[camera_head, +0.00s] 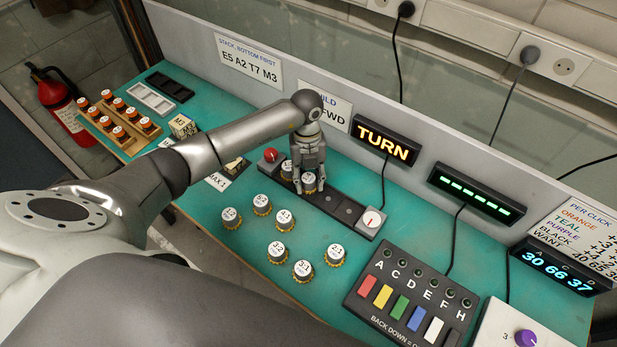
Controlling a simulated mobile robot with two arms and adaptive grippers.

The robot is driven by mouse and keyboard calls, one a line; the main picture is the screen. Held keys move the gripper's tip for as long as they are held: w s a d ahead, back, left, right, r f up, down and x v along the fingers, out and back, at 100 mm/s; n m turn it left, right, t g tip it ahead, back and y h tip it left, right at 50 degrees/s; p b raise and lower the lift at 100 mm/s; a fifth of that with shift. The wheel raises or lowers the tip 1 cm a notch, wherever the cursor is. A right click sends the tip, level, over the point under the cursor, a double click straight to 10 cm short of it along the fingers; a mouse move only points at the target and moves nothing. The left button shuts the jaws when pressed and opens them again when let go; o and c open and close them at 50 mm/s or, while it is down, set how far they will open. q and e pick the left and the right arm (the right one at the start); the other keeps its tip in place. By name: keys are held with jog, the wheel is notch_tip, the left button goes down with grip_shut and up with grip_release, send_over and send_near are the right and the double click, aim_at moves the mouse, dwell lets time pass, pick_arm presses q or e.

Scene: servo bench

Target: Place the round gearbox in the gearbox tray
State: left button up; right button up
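Several round gearboxes with white ratio labels and toothed brass bases stand loose on the teal bench, such as the 2:1 one (335,254) and the 3:1 one (303,270). A long dark tray (343,212) with round recesses lies near the back wall. My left gripper (309,180) points down over its left half. A round gearbox (309,186) shows between its fingertips, and another (287,172) is partly hidden just left of it. I cannot tell whether the fingers grip the gearbox or only straddle it. My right gripper is out of view.
A red knob (270,155) and a white dial (373,218) sit at the tray's ends. A lit "TURN" sign (384,142) stands behind. A panel of coloured keys (412,300) is at front right. Orange-topped parts fill a rack at far left.

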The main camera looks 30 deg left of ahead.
pick_arm(q)
jog(key=o, duration=0.3)
jog(key=shift+r, duration=0.25)
jog(key=shift+w+a+r, duration=0.1)
jog(key=shift+r, duration=0.2)
jog(key=r+b, duration=0.1)
jog(key=r, duration=0.2)
jog(key=w+r+b, duration=0.1)
jog(key=r, duration=0.3)
jog(key=a+r+b, duration=0.1)
jog(key=r, duration=0.3)
jog(key=shift+w+b, duration=0.15)
jog(key=shift+b, duration=0.15)
